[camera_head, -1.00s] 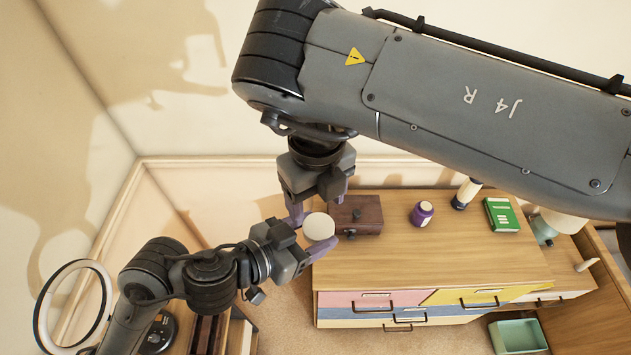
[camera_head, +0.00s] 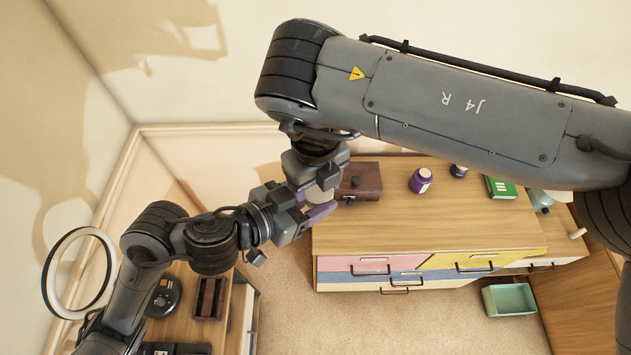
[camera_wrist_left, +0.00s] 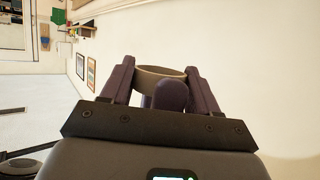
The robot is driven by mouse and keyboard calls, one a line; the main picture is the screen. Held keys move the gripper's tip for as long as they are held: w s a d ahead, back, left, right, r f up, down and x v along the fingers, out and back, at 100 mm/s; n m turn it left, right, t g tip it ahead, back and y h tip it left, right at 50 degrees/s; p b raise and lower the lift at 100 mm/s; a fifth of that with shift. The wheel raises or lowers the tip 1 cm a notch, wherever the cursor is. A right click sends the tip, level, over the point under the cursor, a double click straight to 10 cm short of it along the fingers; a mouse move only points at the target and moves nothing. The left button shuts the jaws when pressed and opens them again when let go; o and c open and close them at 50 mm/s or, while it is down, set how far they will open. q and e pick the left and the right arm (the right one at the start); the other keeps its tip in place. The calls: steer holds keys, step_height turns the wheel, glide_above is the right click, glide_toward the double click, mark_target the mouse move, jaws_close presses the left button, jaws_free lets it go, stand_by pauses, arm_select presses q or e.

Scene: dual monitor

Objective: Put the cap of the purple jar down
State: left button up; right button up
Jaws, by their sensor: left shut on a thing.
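The purple jar (camera_head: 419,181) stands on the wooden dresser top and shows a pale patch on its upper side. My left gripper (camera_head: 313,201) is shut on a pale round cap (camera_head: 317,194), left of the dresser top and close to the brown box. In the left wrist view the cap's rim (camera_wrist_left: 160,72) shows between the two purple fingers of my left gripper (camera_wrist_left: 160,84). A rounded purple finger shows in front of the cap there. My right gripper (camera_head: 318,188) hangs right over the cap; its fingers are mostly hidden, so its opening is unclear.
A brown box (camera_head: 359,181) sits at the dresser's left end, next to the grippers. A green book (camera_head: 500,187) and bottles stand farther right. The dresser top (camera_head: 420,225) is clear in front. A green bin (camera_head: 509,299) is on the floor; a ring lamp (camera_head: 79,272) stands left.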

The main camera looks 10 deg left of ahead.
steer(key=c, duration=0.4)
arm_select(q)
steer(key=o, duration=1.1)
arm_select(e)
steer(key=shift+c, duration=0.9)
arm_select(q)
steer(key=shift+f, duration=0.15)
